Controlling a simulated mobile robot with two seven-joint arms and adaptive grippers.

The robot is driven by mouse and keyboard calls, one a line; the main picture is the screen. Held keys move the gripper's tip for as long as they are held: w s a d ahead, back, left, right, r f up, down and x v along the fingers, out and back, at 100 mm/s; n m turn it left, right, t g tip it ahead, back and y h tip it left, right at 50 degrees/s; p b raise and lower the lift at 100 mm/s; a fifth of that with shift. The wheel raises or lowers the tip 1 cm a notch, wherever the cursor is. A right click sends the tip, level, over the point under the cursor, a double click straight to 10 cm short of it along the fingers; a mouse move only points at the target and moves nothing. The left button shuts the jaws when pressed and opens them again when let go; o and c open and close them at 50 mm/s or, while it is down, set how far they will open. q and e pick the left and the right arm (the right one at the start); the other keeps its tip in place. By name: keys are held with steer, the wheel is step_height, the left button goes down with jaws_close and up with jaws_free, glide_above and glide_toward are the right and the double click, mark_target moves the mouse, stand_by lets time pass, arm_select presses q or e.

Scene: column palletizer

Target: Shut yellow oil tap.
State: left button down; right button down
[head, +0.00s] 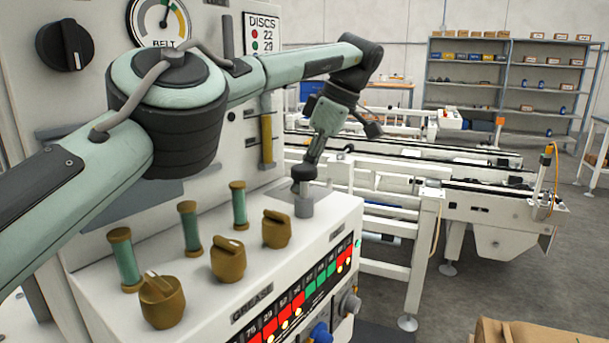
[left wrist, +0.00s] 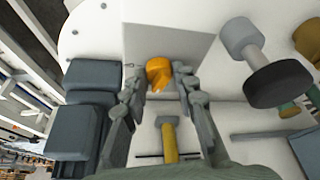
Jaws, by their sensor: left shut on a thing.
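The yellow oil tap (left wrist: 158,70) is a rounded orange-yellow knob with a raised ridge in the left wrist view. It sits on a pale grey plate, between the fingertips of my left gripper (left wrist: 164,76). My left gripper is shut on it. In the head view my left gripper (head: 313,155) reaches down at the panel's far right end, and I cannot make out the tap there. A yellow tube (head: 266,140) stands upright on the panel; it also shows below the tap in the left wrist view (left wrist: 169,142). My right gripper is not in view.
A grey post with a dark knob (head: 304,188) stands close to my left gripper. Brown taps (head: 277,229) and green tubes (head: 238,206) line the ledge nearer me. The belt gauge (head: 160,22) is above. Conveyors (head: 430,180) stand beyond the panel; a cardboard box (head: 540,332) is lower right.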

arm_select(q)
steer(key=c, duration=1.2)
jaws_free()
steer(key=shift+m, duration=0.3)
